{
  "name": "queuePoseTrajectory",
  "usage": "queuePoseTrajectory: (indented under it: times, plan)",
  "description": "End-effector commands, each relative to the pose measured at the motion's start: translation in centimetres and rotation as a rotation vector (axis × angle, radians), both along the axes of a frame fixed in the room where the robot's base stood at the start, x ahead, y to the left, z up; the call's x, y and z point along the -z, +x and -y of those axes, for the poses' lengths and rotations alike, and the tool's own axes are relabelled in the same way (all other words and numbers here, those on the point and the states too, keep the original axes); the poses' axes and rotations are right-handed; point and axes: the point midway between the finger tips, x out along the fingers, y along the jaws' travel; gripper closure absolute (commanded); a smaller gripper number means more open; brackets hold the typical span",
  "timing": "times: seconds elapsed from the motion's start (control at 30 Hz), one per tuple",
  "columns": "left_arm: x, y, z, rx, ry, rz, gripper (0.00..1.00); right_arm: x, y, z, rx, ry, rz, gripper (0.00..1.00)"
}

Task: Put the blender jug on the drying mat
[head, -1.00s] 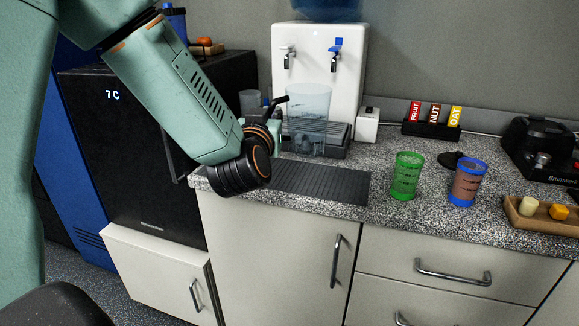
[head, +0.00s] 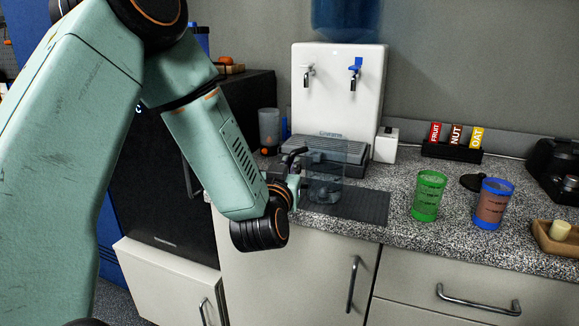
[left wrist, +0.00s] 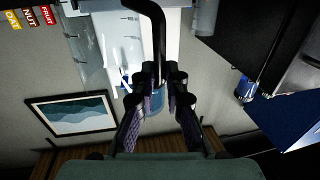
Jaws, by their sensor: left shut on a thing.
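The blender jug (head: 327,168) is clear, with a black handle. It looks upright, over the dark ridged drying mat (head: 369,208) on the counter. I cannot tell whether its base touches the mat. My left gripper (head: 294,165) is at the jug's left side, shut on the handle. In the left wrist view the black handle (left wrist: 157,30) runs between the fingers (left wrist: 160,84), with the jug's clear wall (left wrist: 92,45) beside it. My right gripper is in neither view.
A white water dispenser (head: 338,95) with a drip tray stands behind the mat. A green cup (head: 428,196) and a blue-rimmed cup (head: 492,205) stand to the right. A clear cup (head: 269,128) is at the back left. A snack-bar rack (head: 452,150) is by the wall.

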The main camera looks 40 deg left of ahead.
Motion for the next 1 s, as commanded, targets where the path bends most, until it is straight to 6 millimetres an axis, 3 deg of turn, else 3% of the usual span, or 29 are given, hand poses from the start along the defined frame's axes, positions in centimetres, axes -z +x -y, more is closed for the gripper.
queuePoseTrajectory:
  times: [0.3,0.67,1.0]
  plan:
    - [0.1,0.0,0.0,0.0,0.0,0.0,0.65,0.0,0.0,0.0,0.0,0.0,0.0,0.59]
    - [-0.4,-0.1,0.1,0.0,0.0,0.0,0.65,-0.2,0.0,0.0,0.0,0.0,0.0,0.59]
    - [-0.3,-6.0,2.7,0.003,0.002,-0.003,0.65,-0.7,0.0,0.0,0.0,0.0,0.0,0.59]
